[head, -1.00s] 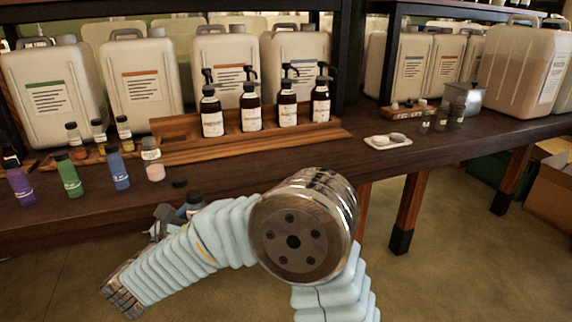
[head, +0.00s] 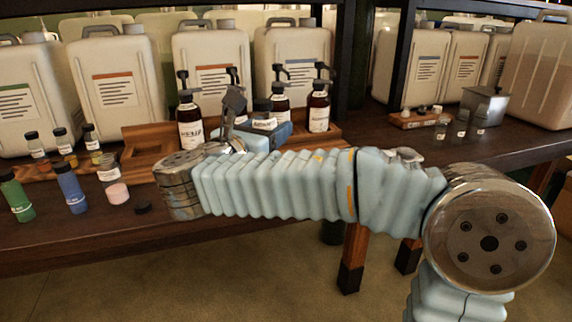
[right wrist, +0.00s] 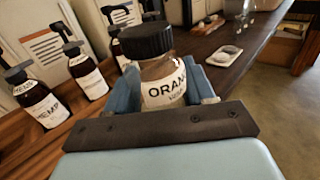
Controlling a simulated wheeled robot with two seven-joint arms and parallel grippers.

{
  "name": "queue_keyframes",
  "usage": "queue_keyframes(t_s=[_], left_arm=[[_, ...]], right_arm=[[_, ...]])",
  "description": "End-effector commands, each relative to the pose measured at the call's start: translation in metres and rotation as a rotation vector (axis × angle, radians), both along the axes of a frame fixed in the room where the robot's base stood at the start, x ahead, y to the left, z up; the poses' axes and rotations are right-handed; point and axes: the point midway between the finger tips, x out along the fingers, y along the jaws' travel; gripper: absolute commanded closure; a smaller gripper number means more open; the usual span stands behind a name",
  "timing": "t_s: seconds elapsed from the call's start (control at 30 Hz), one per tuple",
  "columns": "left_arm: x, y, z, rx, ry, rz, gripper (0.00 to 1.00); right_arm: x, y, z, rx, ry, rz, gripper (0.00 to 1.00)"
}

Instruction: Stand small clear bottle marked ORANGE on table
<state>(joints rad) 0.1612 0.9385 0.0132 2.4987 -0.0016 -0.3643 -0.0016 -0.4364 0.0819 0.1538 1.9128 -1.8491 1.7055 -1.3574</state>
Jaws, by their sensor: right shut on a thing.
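The small clear bottle with a black cap and a white label reading ORANGE (right wrist: 165,88) is upright, slightly tilted in the right wrist view. My right gripper (right wrist: 163,100) is shut around it, one blue finger on each side. In the head view the bottle (head: 263,122) shows between the fingers of the right gripper (head: 258,133), in front of the dark pump bottles by the wooden tray. The gripper hides its lower part, so I cannot tell whether its base touches anything. The dark wooden table (head: 60,232) runs beneath. My left gripper is not in view.
Dark pump bottles (head: 190,130) stand in the wooden tray (head: 150,140) close behind. Small bottles, including green (head: 18,198) and blue (head: 72,192), stand at the left. A loose black cap (head: 142,207) lies nearby. Large jugs (head: 116,90) line the back.

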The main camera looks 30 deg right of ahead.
Motion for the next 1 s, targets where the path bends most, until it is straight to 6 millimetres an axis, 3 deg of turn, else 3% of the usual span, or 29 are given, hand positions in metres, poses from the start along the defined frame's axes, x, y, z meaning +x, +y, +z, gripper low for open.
queue_keyframes(t_s=[0.13,0.33,0.57,0.8,1.0], left_arm=[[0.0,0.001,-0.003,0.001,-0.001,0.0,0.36],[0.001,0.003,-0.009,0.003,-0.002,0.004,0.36],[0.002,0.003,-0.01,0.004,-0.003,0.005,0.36],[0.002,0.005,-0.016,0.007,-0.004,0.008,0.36],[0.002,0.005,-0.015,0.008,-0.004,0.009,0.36]], right_arm=[[0.027,-0.034,-0.021,-0.002,0.003,-0.006,0.83],[0.047,-0.055,-0.059,-0.001,0.003,-0.001,0.83],[0.055,-0.064,-0.073,-0.001,0.001,-0.001,0.83],[0.058,-0.067,-0.107,-0.001,0.002,0.001,0.83],[0.058,-0.067,-0.108,0.001,-0.001,0.001,0.83]])
